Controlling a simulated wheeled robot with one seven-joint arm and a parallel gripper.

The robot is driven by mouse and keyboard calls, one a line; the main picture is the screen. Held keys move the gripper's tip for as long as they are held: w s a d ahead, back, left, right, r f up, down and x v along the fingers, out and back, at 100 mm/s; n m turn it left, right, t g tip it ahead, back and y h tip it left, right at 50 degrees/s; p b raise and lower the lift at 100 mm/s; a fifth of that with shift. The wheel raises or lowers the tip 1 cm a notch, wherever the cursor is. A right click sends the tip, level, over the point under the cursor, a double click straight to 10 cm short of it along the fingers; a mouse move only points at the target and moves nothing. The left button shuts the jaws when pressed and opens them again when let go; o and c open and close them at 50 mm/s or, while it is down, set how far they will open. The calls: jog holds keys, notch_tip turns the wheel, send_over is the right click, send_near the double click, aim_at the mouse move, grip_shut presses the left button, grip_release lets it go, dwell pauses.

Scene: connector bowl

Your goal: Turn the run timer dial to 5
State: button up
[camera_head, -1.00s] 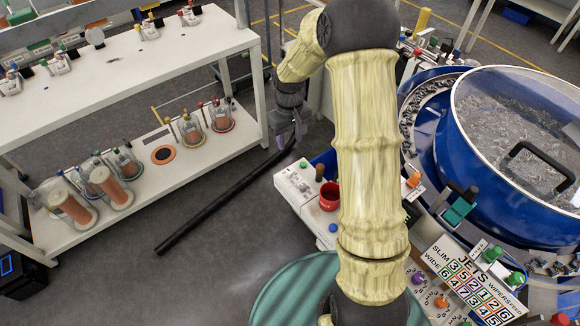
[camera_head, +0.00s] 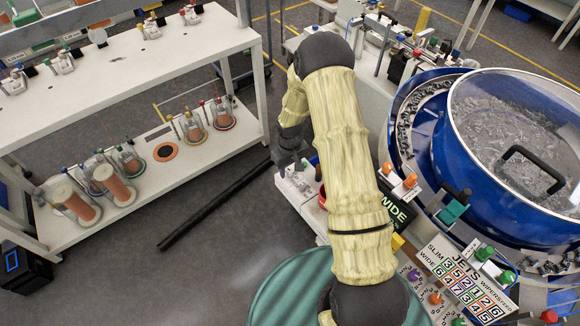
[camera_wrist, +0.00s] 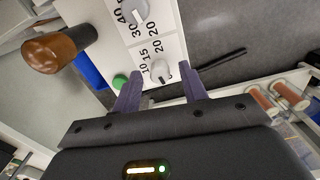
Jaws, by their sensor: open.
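In the wrist view a white panel (camera_wrist: 152,45) carries two pale dials with printed scales. The nearer dial (camera_wrist: 159,71) has 10, 15 and 20 legible around it. The farther dial (camera_wrist: 132,11) has 20, 30 and 40. I cannot read a name at either dial, and no 5 is visible. My gripper (camera_wrist: 163,75) is open, with its purple fingers on either side of the nearer dial in the picture. I cannot tell whether they touch it. In the head view my gripper (camera_head: 291,165) is over the white control box (camera_head: 298,198), hiding much of its top.
A green button (camera_wrist: 120,82) sits beside the nearer dial, close to the left finger. A brown knob (camera_wrist: 60,50) stands up at the left. A red cup (camera_head: 322,198) is mostly hidden by my arm. The blue bowl feeder (camera_head: 480,160) stands right; a white shelf (camera_head: 205,150) stands left.

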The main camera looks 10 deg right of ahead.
jog(key=shift+f, duration=0.1)
grip_shut()
jog(key=shift+m+b, duration=0.35)
jog(key=shift+m, duration=0.15)
jog(key=m+b, duration=0.2)
jog(key=m, duration=0.1)
jog(key=shift+a+f, duration=0.1)
jog(key=m+b, duration=0.1)
jog(key=m, duration=0.5)
jog(key=shift+b, duration=0.35)
jog(key=shift+r, duration=0.2)
jog(key=shift+w, duration=0.1)
grip_release()
